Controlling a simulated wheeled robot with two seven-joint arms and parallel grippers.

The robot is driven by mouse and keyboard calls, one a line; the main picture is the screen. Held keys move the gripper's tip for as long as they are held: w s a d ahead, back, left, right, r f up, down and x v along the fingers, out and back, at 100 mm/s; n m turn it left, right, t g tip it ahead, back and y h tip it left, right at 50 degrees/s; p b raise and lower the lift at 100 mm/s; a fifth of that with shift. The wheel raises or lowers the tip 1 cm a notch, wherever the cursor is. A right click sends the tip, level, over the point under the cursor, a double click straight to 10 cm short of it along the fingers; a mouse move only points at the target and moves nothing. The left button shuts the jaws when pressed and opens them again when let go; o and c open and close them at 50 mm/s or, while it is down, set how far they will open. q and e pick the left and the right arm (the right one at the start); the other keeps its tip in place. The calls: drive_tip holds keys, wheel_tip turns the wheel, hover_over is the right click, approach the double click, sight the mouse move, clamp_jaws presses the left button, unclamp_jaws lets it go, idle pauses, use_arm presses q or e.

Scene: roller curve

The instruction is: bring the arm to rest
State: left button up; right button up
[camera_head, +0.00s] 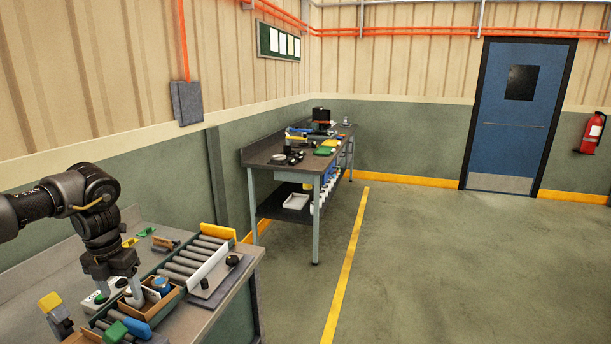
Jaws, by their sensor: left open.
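My left arm comes in from the left edge, bends at a dark elbow and points down. Its gripper (118,290) is open, with its pale fingers low over the near workbench, by a brown open box (160,305) on the roller track. The fingers overlap the box's left end in this view; I cannot tell whether they touch it. Nothing is clearly seen between them. A blue round item (161,285) sits in the box. My right gripper is not in view.
Grey rollers (183,266) run along the near bench (225,306). Blue (137,328) and green (112,332) blocks lie in front, and a yellow-topped part (50,302) stands left. A second bench (262,158) with tools stands farther back. The floor to the right is clear.

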use_arm(q)
drive_tip(key=s+d+f+m+t+h, duration=0.1)
drive_tip(key=d+f+h, duration=0.1)
drive_tip(key=d+f, duration=1)
drive_tip(key=s+d+f+h, duration=0.2)
drive_tip(key=d+f, duration=0.7)
drive_tip(key=d, duration=0.8)
drive_tip(key=s+d+r+n+t+h, duration=0.1)
drive_tip(key=s+d+n+t+h, duration=0.15)
drive_tip(key=s+d+n, duration=0.5)
drive_tip(key=s+d+r+n+t+h, duration=0.1)
drive_tip(key=s+d+n+t+h, duration=0.2)
drive_tip(key=d, duration=0.7)
drive_tip(key=s+a+f+n+g+y, duration=0.2)
drive_tip(key=s+a+n+y, duration=0.3)
drive_tip(key=s+a+n, duration=0.7)
drive_tip(key=s+a+f+n+g+y, duration=0.1)
drive_tip(key=s+a+f+n+y, duration=0.25)
drive_tip(key=s+a+n, duration=0.85)
wheel_tip(320, 180, down, 25)
drive_tip(key=w+a+g+b, duration=0.1)
drive_tip(key=w+a+b, duration=0.1)
drive_tip(key=s+a+f+g+y+b, duration=0.1)
drive_tip(key=s+a+f, duration=0.2)
drive_tip(key=s+f, duration=1.4)
wheel_tip(320, 180, down, 3)
drive_tip(key=shift+r+g, duration=0.1)
drive_tip(key=shift+g, duration=0.25)
